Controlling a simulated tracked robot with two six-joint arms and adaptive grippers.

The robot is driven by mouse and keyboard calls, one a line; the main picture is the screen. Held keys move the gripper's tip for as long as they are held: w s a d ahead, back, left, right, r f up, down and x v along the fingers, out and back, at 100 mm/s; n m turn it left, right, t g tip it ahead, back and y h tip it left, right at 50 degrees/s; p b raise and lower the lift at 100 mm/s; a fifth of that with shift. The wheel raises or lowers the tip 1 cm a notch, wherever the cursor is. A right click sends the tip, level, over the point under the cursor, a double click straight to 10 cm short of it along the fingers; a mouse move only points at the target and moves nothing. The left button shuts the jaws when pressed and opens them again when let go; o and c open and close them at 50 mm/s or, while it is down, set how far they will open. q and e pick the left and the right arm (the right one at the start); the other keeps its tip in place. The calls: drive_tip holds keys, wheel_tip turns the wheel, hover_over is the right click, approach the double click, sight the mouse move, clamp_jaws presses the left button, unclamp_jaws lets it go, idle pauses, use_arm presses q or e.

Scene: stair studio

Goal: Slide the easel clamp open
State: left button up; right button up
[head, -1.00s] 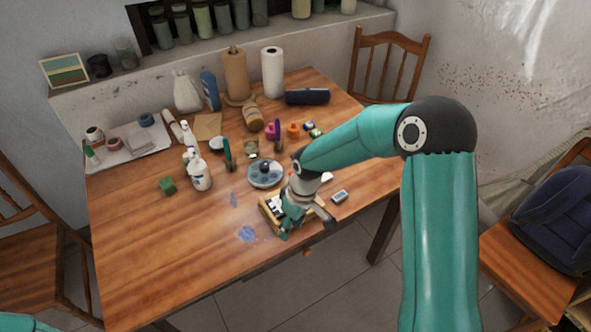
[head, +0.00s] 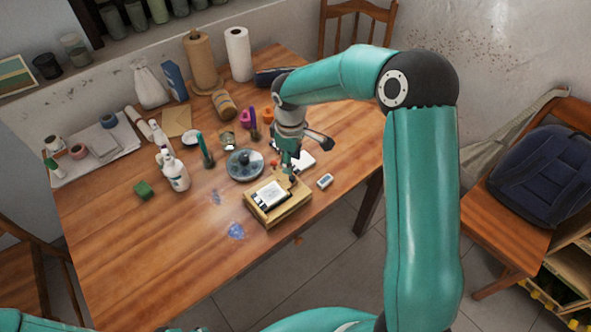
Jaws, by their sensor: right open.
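A small wooden box easel (head: 287,213) lies near the table's front edge, with a white panel (head: 268,194) with a dark edge on it. The easel clamp is too small to make out for sure; it may be at the panel's upper edge, near my gripper. My right gripper (head: 290,170) is open and points down just behind the easel's far right edge. I cannot tell whether its fingers touch the easel. My left gripper is out of view.
A round grey dish (head: 244,166) sits close behind the easel, left of my right gripper. A small white eraser-like block (head: 324,181) lies to the right. The table's front left is clear.

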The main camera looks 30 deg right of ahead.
sight(292, 176)
wheel_tip(292, 176, down, 7)
drive_tip(key=shift+r+p, duration=0.15)
drive_tip(key=shift+p, duration=0.2)
clamp_jaws()
